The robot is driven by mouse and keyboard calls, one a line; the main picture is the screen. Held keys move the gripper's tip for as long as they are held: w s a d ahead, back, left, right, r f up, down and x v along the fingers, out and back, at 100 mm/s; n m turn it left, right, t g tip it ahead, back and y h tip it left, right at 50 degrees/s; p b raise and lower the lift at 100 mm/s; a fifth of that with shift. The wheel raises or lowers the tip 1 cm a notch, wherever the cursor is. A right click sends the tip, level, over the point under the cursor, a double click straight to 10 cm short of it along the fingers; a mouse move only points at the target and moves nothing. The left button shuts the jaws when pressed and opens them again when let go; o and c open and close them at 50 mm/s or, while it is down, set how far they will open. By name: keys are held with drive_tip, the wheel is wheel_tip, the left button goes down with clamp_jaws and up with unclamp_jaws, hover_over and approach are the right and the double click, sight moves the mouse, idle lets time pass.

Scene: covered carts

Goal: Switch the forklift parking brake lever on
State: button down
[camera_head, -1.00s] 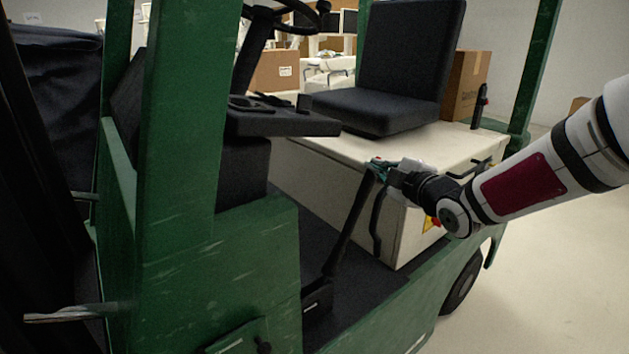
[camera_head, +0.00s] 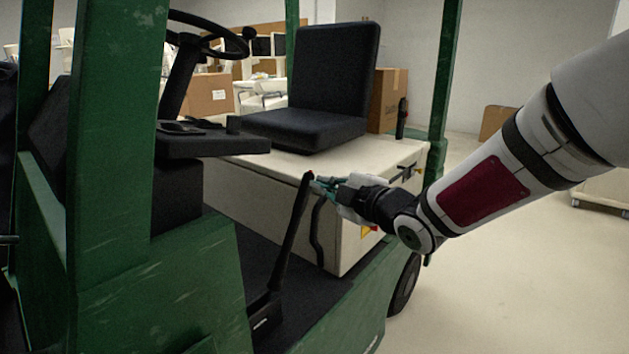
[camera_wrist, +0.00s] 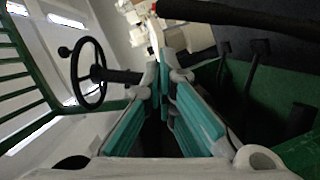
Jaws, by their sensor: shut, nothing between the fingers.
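The parking brake lever (camera_head: 291,232) is a long black bar rising from the forklift's floor, leaning right toward the seat box, in the head view.
The cream seat box (camera_head: 270,195) stands behind the lever, with the black seat (camera_head: 320,95) on top. A thinner curved black bar (camera_head: 318,235) is right of the lever. The steering wheel (camera_head: 208,35) and green post (camera_head: 118,140) are left. Open floor (camera_head: 500,290) lies right.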

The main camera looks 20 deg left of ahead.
drive_tip(key=v, duration=0.3)
drive_tip(key=shift+s+d, duration=0.2)
drive_tip(key=shift+d, duration=0.05)
